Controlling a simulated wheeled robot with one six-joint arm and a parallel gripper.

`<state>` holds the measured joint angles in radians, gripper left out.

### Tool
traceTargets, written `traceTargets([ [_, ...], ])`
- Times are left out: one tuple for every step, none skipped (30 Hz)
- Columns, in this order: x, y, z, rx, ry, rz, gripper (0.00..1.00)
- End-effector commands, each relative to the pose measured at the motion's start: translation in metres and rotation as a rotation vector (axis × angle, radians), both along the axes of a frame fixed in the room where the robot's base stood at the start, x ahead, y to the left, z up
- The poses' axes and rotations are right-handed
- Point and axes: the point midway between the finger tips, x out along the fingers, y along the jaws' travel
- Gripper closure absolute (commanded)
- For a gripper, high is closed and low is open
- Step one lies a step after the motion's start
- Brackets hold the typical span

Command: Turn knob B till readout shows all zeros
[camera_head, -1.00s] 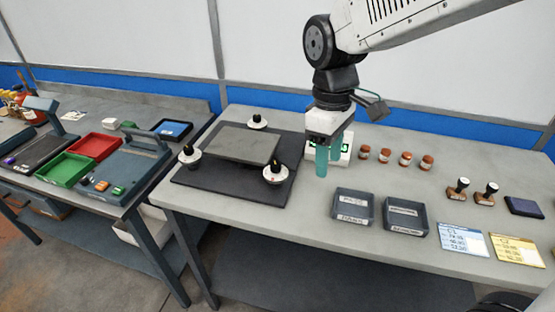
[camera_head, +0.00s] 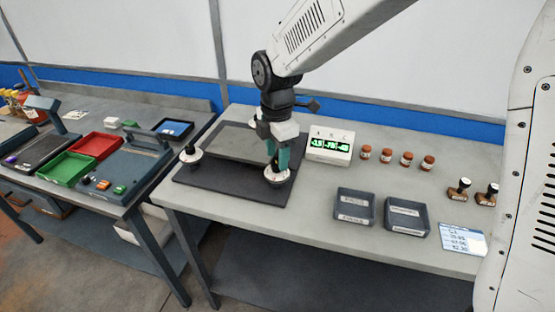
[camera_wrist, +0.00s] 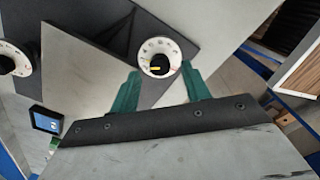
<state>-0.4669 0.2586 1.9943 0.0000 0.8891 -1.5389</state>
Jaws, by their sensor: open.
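A white-collared black knob (camera_head: 277,174) stands at the front right of the dark mat (camera_head: 215,188), beside the grey plate (camera_head: 232,141). I cannot read which knob is B. My gripper (camera_head: 277,158) is open, its teal fingers pointing down just over this knob. In the wrist view, the knob (camera_wrist: 158,58) with its marked dial shows between and beyond the open fingertips (camera_wrist: 162,74); I see no grip on it. A second knob (camera_head: 190,154) is at the left corner. The readout box (camera_head: 329,147) shows three green groups, not all zeros; exact digits are unclear.
Several small brown-capped jars (camera_head: 386,156) stand right of the readout. A second bench with red and green trays (camera_head: 63,169) is at left.

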Motion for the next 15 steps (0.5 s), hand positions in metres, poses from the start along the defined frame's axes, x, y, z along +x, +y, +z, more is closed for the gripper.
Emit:
traceTargets([
  [0.000, 0.000, -0.007, -0.001, 0.002, 0.000, 0.53],
  [0.000, 0.000, -0.011, -0.001, 0.002, 0.000, 0.53],
  [0.000, 0.000, -0.015, -0.001, 0.002, 0.000, 0.53],
  [0.000, 0.000, -0.017, -0.001, 0.002, 0.000, 0.53],
  [0.000, 0.000, -0.019, 0.000, 0.001, 0.000, 0.53],
  [0.000, 0.000, -0.021, 0.000, 0.000, 0.000, 0.53],
  [0.000, 0.001, -0.022, 0.000, -0.001, 0.000, 0.53],
  [0.000, 0.001, -0.022, 0.000, -0.001, 0.000, 0.53],
  [0.000, 0.001, -0.023, 0.000, -0.001, 0.000, 0.53],
  [0.000, 0.001, -0.023, 0.000, -0.001, 0.000, 0.53],
  [0.000, 0.001, -0.023, 0.000, -0.001, 0.000, 0.53],
  [0.000, 0.001, -0.023, 0.000, -0.001, 0.000, 0.53],
  [0.000, 0.001, -0.023, 0.000, -0.001, 0.000, 0.53],
  [0.000, 0.001, -0.023, 0.000, -0.001, 0.000, 0.53],
  [0.000, 0.001, -0.023, 0.000, -0.001, 0.000, 0.56],
])
